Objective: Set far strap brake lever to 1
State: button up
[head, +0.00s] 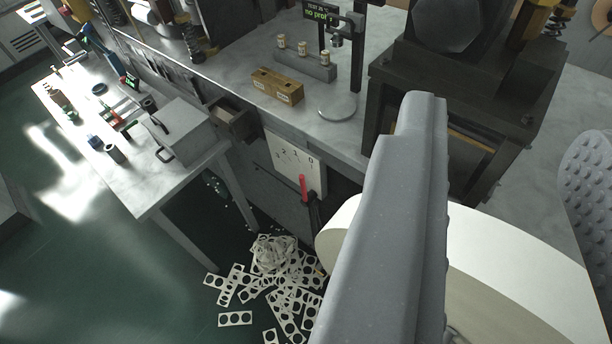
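A lever with a red handle (303,188) stands in front of a pale scale plate (295,172) on the side of the bench, left of centre. The plate carries digits, with 2, 1 and 0 legible. The red tip shows below the 1 and 0; its exact setting is hard to tell from this angle. It is the only such lever I see. My gripper (505,118) is open, its two grey fingers wide apart. The left finger covers the middle of the view, right of the lever and apart from it. The right finger is at the right edge.
A large cream roll (490,245) shows behind the fingers. Punched strip scrap (285,285) lies on the green floor below the lever. A side table (150,190) with a grey box stands left. The bench (235,65) holds a wooden block (277,86). A dark press stands upper right.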

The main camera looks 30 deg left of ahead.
jog(key=w+a+f+y+b, duration=0.1)
jog(key=w+a+f+y, duration=0.1)
jog(key=w+a+f, duration=0.9)
jog(key=w+a+f+y+b, duration=0.1)
jog(key=w+a+f, duration=0.7)
jog(key=w+f, duration=0.45)
jog(key=w+a+f+m+t+h, duration=0.1)
jog(key=w+a+f+m, duration=0.15)
jog(key=f, duration=0.65)
jog(key=h+b, duration=0.2)
jog(key=h, duration=0.1)
send_near(301, 183)
notch_tip(301, 183, up, 8)
jog(key=a, duration=0.1)
notch_tip(301, 183, down, 10)
jog(key=s+t+h, duration=0.1)
jog(key=s+h, duration=0.1)
jog(key=s, duration=0.1)
jog(key=shift+n, duration=0.35)
jog(key=w+b, duration=0.1)
jog(key=w, duration=0.3)
jog(key=w+d+b, duration=0.1)
jog(key=w, duration=0.3)
jog(key=w+b, duration=0.1)
jog(key=w, duration=0.3)
jog(key=shift+w+d, duration=0.25)
jog(key=shift+w, duration=0.15)
jog(key=shift+w+r, duration=0.15)
jog(key=shift+w, duration=0.25)
